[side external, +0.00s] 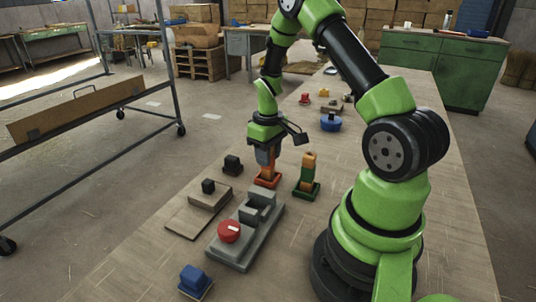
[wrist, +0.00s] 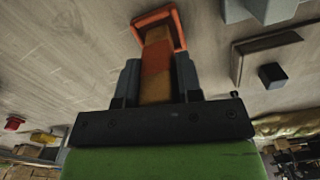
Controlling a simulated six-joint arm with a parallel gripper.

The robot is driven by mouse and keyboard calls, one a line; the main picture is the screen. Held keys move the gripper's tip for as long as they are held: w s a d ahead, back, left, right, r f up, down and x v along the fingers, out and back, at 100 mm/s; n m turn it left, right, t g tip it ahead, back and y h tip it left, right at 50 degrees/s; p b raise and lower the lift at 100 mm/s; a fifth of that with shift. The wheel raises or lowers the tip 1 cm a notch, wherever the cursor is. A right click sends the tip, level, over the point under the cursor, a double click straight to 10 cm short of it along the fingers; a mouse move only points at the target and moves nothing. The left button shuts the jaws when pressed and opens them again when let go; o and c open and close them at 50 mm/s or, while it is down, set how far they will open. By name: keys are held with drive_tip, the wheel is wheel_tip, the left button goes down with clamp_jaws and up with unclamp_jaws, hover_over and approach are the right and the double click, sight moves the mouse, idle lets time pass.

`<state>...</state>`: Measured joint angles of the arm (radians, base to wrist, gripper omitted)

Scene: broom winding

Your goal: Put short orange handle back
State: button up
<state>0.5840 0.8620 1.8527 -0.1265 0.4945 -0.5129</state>
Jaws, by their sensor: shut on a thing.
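The short orange handle (wrist: 157,60) is upright between the two dark fingers of my gripper (wrist: 156,80), which is shut on it. In the side external view, my gripper (side external: 266,158) points straight down, and the orange handle (side external: 267,174) shows below the fingers. An orange square base (side external: 268,183) lies on the table directly beneath it. In the wrist view, the handle's lower end reaches inside the raised rim of this orange base (wrist: 178,25). I cannot tell whether it is fully down.
A green base (side external: 307,192) with an upright orange-and-green handle stands close on the right. A grey fixture (side external: 248,240) with a red knob (side external: 229,231) lies in front.

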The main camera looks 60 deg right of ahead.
drive_tip(key=shift+f, duration=0.15)
drive_tip(key=o, duration=0.9)
drive_tip(key=shift+f, duration=0.1)
wheel_tip(320, 180, up, 12)
drive_tip(key=shift+f, duration=0.1)
drive_tip(key=a+r+t, duration=0.2)
drive_tip(key=a+r, duration=0.5)
drive_tip(key=s+a+r+t, duration=0.1)
drive_tip(key=s+a+r, duration=0.1)
drive_tip(key=s+a, duration=0.2)
drive_tip(key=s+a+r+m+t+y, duration=0.1)
drive_tip(key=s+a+r+t, duration=0.1)
drive_tip(key=s+a, duration=0.2)
drive_tip(key=s+a+r+t+y, duration=0.1)
drive_tip(key=s+a+r+t, duration=0.1)
drive_tip(key=s+a+r, duration=0.1)
drive_tip(key=shift+s+a+m, duration=0.2)
drive_tip(key=shift+s+a, duration=0.1)
drive_tip(key=shift+a, duration=0.3)
drive_tip(key=shift+s+a+m, duration=0.2)
drive_tip(key=shift+s+a, duration=0.1)
drive_tip(key=shift+a, duration=0.25)
